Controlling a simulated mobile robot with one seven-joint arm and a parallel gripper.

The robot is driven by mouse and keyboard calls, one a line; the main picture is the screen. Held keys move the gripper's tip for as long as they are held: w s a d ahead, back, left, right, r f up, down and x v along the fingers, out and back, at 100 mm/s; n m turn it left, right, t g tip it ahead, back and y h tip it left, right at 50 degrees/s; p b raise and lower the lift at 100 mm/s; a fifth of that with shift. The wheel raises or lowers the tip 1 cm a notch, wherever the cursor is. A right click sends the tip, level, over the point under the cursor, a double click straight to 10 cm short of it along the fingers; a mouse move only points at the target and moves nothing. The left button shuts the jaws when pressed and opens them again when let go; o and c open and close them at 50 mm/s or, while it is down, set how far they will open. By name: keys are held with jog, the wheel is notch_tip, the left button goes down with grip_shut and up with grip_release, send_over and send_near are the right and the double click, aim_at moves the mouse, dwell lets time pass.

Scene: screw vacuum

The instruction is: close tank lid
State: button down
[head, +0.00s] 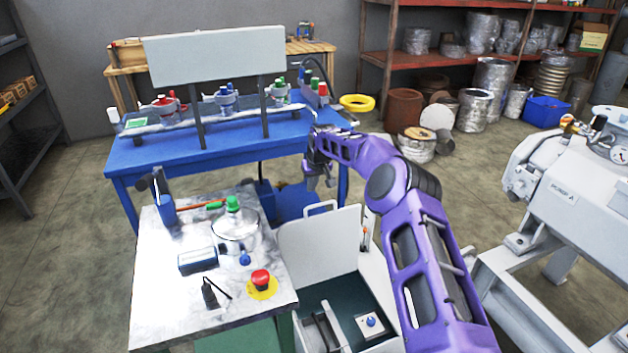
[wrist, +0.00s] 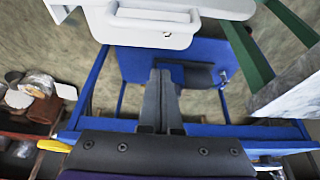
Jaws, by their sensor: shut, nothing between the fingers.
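The tank lid (head: 318,248) is a white panel with a loop handle on its upper edge, standing raised and open. Below it is the open tank (head: 345,292), with a dark green inside. My gripper (head: 319,184) is beyond the lid's upper edge in the head view, close above the handle in the picture. In the wrist view, my gripper's fingers (wrist: 164,74) are together and empty. The white lid (wrist: 130,32) shows past the fingertips at the top of that view, with a visible gap in the picture. The exact depth between fingers and lid is unclear.
A worktable (head: 150,290) with a red emergency button (head: 261,279) and a round glass cover (head: 236,226) stands left of the tank. A blue bench (head: 150,157) is behind. Grey machinery (head: 560,190) stands at the right.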

jog(key=shift+s+d+f, duration=0.3)
jog(key=shift+s+f, duration=0.4)
jog(key=shift+s+d+f, duration=0.25)
jog(key=shift+s+f, duration=0.4)
